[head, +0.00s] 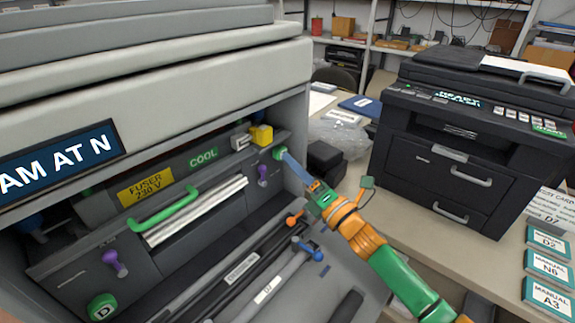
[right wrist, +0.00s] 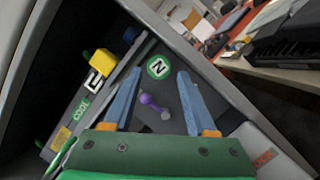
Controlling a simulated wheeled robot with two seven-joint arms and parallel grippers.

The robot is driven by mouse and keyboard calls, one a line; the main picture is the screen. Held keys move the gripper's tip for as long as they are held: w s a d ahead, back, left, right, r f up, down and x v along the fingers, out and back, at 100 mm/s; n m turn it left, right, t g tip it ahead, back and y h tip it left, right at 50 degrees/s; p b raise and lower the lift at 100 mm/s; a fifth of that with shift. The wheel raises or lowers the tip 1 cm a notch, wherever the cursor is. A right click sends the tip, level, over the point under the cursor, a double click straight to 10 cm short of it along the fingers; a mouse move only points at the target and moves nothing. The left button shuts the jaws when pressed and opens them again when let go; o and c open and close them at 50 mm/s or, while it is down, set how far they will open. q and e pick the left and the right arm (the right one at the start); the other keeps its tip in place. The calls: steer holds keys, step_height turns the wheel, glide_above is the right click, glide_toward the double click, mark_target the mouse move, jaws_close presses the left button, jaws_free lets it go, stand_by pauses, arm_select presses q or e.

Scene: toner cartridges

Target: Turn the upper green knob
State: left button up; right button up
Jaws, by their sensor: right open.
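The upper green knob (head: 279,153) sits at the upper right of the open printer's inner panel. In the right wrist view the round green knob (right wrist: 158,67) carries a white letter N. My right gripper (head: 287,157) reaches it from the right in the head view. Its blue fingers are open, and in the right wrist view the knob appears between and just beyond the fingertips (right wrist: 157,76). I cannot tell whether they touch it. A second green knob (head: 102,307), marked D, is at the panel's lower left. My left gripper is not in view.
A purple lever (head: 263,174) is just below the upper knob, and a yellow block (head: 261,135) sits beside it. A green handle (head: 165,210) and another purple lever (head: 115,261) are further left. A black printer (head: 470,140) stands on the right.

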mark_target(279, 152)
steer(key=x, duration=0.3)
steer(key=shift+w+a, duration=0.15)
steer(key=shift+c, duration=0.3)
jaws_close()
